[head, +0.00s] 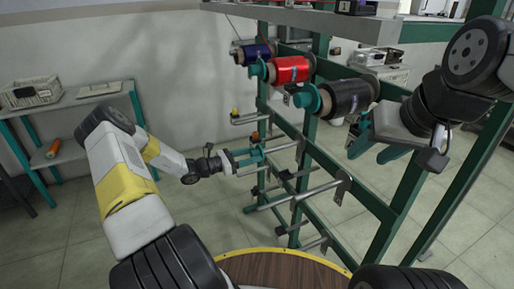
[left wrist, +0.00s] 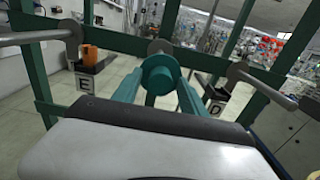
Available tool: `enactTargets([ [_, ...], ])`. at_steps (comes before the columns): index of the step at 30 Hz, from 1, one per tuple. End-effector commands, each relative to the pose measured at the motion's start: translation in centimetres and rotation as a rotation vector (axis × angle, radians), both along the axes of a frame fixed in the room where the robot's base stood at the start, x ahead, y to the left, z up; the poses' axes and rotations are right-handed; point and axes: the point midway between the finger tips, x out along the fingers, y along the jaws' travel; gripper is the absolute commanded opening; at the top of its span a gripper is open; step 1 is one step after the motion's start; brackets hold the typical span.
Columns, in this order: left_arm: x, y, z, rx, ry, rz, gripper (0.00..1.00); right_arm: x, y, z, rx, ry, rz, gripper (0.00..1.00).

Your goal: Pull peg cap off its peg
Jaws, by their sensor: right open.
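The peg cap (left wrist: 160,75) is a round teal piece at the end of a bare peg on the green rack. My left gripper (head: 247,157) is level with this peg. In the left wrist view its teal fingers (left wrist: 160,88) lie on either side of the cap and look to be touching it. The cap is still in line with the peg's round grey mount behind it. In the head view the cap is hard to tell from the teal fingers. My right gripper (head: 374,148) is open and empty at the right, in front of the rack.
Bobbins in blue (head: 254,53), red (head: 291,70) and black (head: 348,97) sit on upper pegs with teal caps. Bare pegs (head: 305,195) stick out below my left gripper. A round wooden table top (head: 285,272) is at the bottom, and a shelf (head: 68,103) stands at left.

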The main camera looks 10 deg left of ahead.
Motion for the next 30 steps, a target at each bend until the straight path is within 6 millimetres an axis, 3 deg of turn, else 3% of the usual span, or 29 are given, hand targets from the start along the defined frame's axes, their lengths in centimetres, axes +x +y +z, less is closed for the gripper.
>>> enactTargets([
  [1, 0.0, 0.0, 0.0, 0.0, 0.0, 0.0, 0.39, 0.0, 0.0, 0.0, 0.0, 0.0, 0.0, 0.46],
  [7, 0.0, 0.0, 0.0, 0.0, 0.0, 0.0, 0.0, 0.0, 0.0, 0.0, 0.0, 0.0, 0.0, 0.46],
  [30, -0.9, 1.4, 0.0, -0.001, -0.001, 0.0, 0.0, 0.0, 0.0, 0.0, 0.0, 0.0, 0.0, 0.46],
])
